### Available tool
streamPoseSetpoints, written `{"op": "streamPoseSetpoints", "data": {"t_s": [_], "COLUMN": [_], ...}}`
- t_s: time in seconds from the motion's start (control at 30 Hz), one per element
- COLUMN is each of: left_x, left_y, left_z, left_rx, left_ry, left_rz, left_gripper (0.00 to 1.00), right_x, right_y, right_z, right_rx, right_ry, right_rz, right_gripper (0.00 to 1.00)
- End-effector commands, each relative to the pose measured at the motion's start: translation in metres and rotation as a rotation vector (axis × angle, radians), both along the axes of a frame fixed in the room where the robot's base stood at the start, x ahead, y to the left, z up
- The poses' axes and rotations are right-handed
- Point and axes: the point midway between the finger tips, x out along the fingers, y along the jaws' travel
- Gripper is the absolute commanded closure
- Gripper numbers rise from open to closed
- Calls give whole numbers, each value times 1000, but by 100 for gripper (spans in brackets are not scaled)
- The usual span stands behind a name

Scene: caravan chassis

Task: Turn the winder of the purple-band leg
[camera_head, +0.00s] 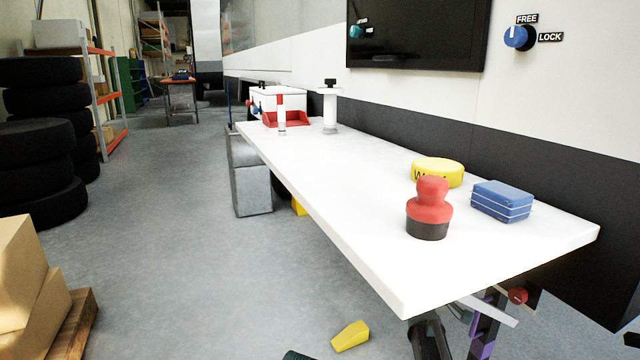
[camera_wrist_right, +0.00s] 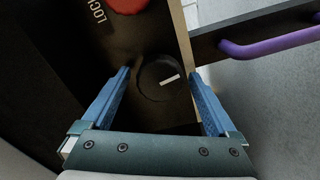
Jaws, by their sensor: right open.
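In the right wrist view, a round black knob with a white mark (camera_wrist_right: 158,78) lies between the tips of my right gripper (camera_wrist_right: 160,73). Its blue fingers are spread, with a gap on each side of the knob; how near they are in depth is unclear. A purple bar (camera_wrist_right: 270,42) runs off to the upper right. In the head view, the purple-banded leg (camera_head: 485,335) shows below the near end of the table, partly cut off by the frame. My left gripper cannot be made out.
A red knob (camera_wrist_right: 126,4) beside a LOCK label sits just above the black knob. The white tabletop (camera_head: 340,215) carries a red-topped stamp-like object (camera_head: 430,205), a yellow roll (camera_head: 437,172) and a blue block (camera_head: 502,201). A yellow wedge (camera_head: 350,337) lies on the floor.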

Motion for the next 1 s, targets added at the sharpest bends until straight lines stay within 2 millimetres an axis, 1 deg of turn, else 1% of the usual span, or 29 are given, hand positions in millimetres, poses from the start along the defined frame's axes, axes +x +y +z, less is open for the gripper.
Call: {"op": "streamPoseSetpoints", "data": {"t_s": [0.13,0.27,0.6,0.9,0.93,1.0], "left_x": [0,0,0,0,0,0], "left_y": [0,0,0,0,0,0], "left_z": [0,0,0,0,0,0], "left_rx": [0,0,0,0,0,0], "left_ry": [0,0,0,0,0,0], "left_rz": [0,0,0,0,0,0], "left_gripper": [19,19,19,19,19,19], "right_x": [-2,-9,-34,-53,-55,-47], "right_y": [6,21,81,128,132,113], "right_z": [0,0,0,0,0,0], "right_rx": [0,0,0,2,1,1], "right_ry": [0,0,0,0,-1,0], "right_rz": [2,2,4,4,3,-5], "right_gripper": [6,6,6,6,6,6]}}
